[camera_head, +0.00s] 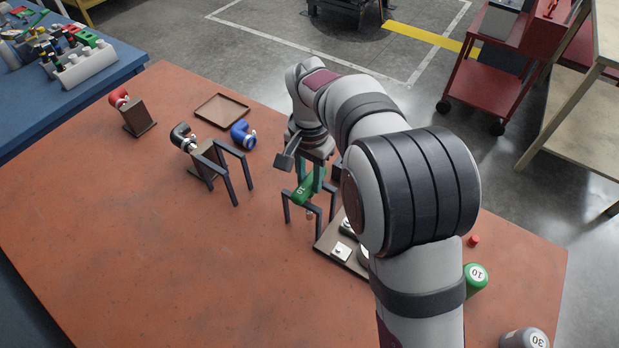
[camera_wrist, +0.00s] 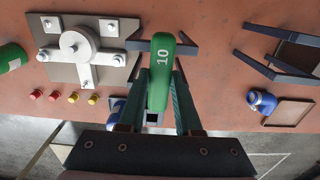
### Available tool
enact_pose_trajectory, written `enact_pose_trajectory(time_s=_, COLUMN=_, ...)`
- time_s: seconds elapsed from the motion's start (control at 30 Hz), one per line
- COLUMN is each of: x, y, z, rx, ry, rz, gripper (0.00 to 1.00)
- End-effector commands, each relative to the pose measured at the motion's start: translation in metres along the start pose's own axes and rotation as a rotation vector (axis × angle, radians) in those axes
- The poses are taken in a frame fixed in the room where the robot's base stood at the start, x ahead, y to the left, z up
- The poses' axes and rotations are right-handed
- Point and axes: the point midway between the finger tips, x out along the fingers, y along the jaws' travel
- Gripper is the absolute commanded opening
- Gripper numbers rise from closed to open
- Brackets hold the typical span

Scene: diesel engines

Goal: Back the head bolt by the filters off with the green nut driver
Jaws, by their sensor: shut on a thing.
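The green nut driver (camera_head: 304,190), marked 10, is in my gripper (camera_head: 317,178). In the wrist view the green handle (camera_wrist: 160,72) lies between the two fingers of my gripper (camera_wrist: 157,95), which are shut on it. The driver is at a dark two-sided stand (camera_head: 287,207); whether it touches the stand I cannot tell. A brown board (camera_head: 329,240), partly hidden by my arm, lies to the right. In the wrist view this board (camera_wrist: 62,75) carries a grey cross-shaped plate with a round disc and several pale posts. Which post is the head bolt I cannot tell.
A green can (camera_head: 475,281) marked 10 and a grey can (camera_head: 524,339) marked 30 stand at right. The front-left table is clear.

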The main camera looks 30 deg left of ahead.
Motion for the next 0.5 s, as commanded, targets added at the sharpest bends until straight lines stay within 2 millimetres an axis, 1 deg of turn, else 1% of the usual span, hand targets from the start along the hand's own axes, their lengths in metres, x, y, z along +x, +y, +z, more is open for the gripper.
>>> enact_pose_trajectory(time_s=0.1, x=-0.018, y=-0.001, z=-0.001, rx=0.001, ry=0.003, rz=-0.003, gripper=0.00)
enact_pose_trajectory(time_s=0.5, x=-0.074, y=0.000, z=0.000, rx=0.000, ry=0.003, rz=-0.003, gripper=0.00)
